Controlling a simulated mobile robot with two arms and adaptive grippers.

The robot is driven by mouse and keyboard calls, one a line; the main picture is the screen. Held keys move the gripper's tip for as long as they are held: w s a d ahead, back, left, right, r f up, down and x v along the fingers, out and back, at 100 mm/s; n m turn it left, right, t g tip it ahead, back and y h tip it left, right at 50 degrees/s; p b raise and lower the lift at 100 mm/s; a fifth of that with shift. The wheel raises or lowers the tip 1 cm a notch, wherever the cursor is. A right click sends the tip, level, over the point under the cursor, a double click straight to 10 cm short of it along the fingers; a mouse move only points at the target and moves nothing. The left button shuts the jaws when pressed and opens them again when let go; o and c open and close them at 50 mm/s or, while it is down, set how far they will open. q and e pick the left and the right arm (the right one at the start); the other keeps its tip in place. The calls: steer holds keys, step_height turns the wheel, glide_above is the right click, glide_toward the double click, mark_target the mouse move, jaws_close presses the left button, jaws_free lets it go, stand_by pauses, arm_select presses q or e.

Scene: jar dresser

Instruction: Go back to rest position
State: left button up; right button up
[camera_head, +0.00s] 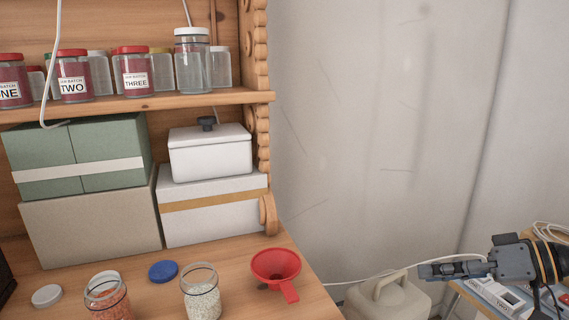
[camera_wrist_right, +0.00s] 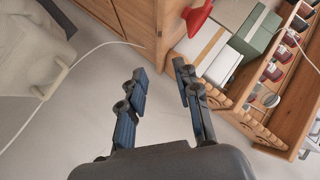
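My right gripper (camera_head: 440,270) is at the lower right of the head view, to the right of the dresser and above a beige jug (camera_head: 388,298). In the right wrist view its two fingers (camera_wrist_right: 160,95) stand apart with nothing between them, so it is open and empty. My left gripper is in neither view. The wooden dresser top (camera_head: 225,258) holds an open jar of orange-red contents (camera_head: 108,300), an open jar of pale grains (camera_head: 202,296), a red funnel (camera_head: 276,270), a blue lid (camera_head: 163,271) and a white lid (camera_head: 46,296).
The dresser shelf (camera_head: 180,98) carries several jars, some labelled, such as jar TWO (camera_head: 73,78) and jar THREE (camera_head: 135,75). Below are green boxes (camera_head: 110,145) and a white box (camera_head: 210,152). A cluttered side table (camera_head: 470,298) stands at right. A pale cable (camera_wrist_right: 90,50) crosses the floor.

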steer(key=w+d+f+m+t+h, duration=0.1)
steer(key=w+d+f+m+h, duration=0.25)
steer(key=f, duration=0.75)
steer(key=w+d+f+m+t+h, duration=0.1)
steer(key=w+d+f+m+t, duration=0.15)
steer(key=w+d+f, duration=0.65)
steer(key=s+f+m+g+h, duration=0.1)
steer(key=s+f+h, duration=0.15)
steer(key=f, duration=0.65)
steer(key=s+f+g+h, duration=0.1)
steer(key=s+f, duration=0.3)
steer(key=f, duration=0.5)
steer(key=s+f+m+g+h, duration=0.1)
steer(key=s+f, duration=0.2)
steer(key=f, duration=0.6)
steer(key=s+a+f+n+g+h, duration=0.2)
steer(key=s+a+f+g, duration=0.15)
steer(key=s+f, duration=1.5)
steer(key=s+a+f+n, duration=0.1)
steer(key=s+a+f, duration=0.2)
steer(key=s, duration=0.5)
steer(key=s+a+f+n+g, duration=0.1)
steer(key=s+a+f, duration=0.3)
steer(key=s, duration=0.4)
steer(key=s+a+f+n+g, duration=0.1)
steer(key=s+a+f+n, duration=0.2)
steer(key=s, duration=0.6)
steer(key=a, duration=0.2)
steer(key=shift+a+f, duration=0.25)
steer(key=shift+a, duration=0.1)
